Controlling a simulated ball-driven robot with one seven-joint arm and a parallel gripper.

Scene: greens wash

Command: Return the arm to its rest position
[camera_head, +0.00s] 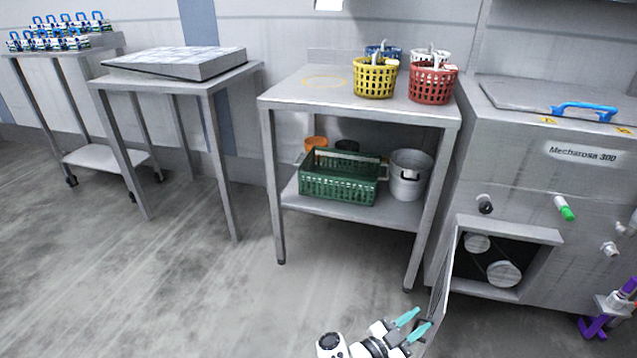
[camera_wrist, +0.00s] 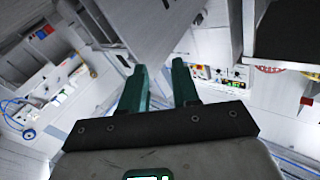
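My gripper (camera_head: 414,324) is low in the head view, in front of the steel machine and beside its open hatch door (camera_head: 441,283). Its two teal fingers stand apart with nothing between them. In the wrist view my gripper (camera_wrist: 158,78) also shows its dark green fingers spread and empty. A grey panel lies beyond the fingertips there. I cannot tell whether the gripper touches the hatch door. My arm shows only in part at the bottom edge of the head view.
A steel machine (camera_head: 540,215) stands on the right with a blue-handled lid (camera_head: 540,98). The middle table (camera_head: 300,92) bears several baskets, including a yellow one (camera_head: 374,78) and a red one (camera_head: 433,84). A green crate (camera_head: 338,184) sits on its lower shelf. The floor at left is clear.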

